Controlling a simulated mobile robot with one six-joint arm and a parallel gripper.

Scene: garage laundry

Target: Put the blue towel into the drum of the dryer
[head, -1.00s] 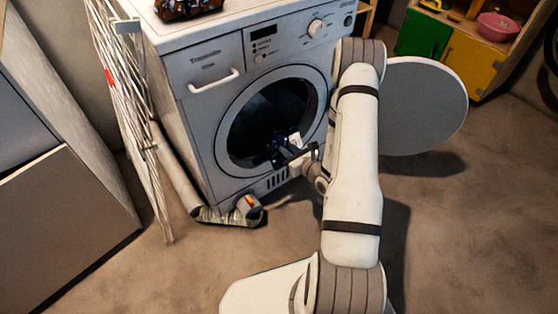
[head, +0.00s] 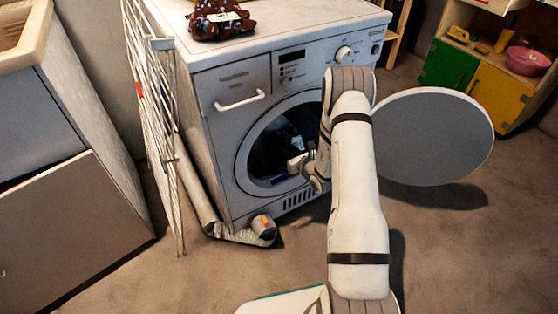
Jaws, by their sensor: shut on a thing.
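The dryer (head: 222,135) is white, with its round door (head: 432,137) swung open to the right. Its drum opening (head: 262,152) is dark inside. My arm reaches from the lower right to the opening. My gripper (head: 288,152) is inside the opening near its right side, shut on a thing. A small dark bluish patch at the fingers is what shows of the blue towel (head: 291,144). Most of the towel is hidden by the dark drum and my wrist.
A folded drying rack (head: 160,110) stands left of the dryer. A dark brown patterned object (head: 222,22) rests on top.

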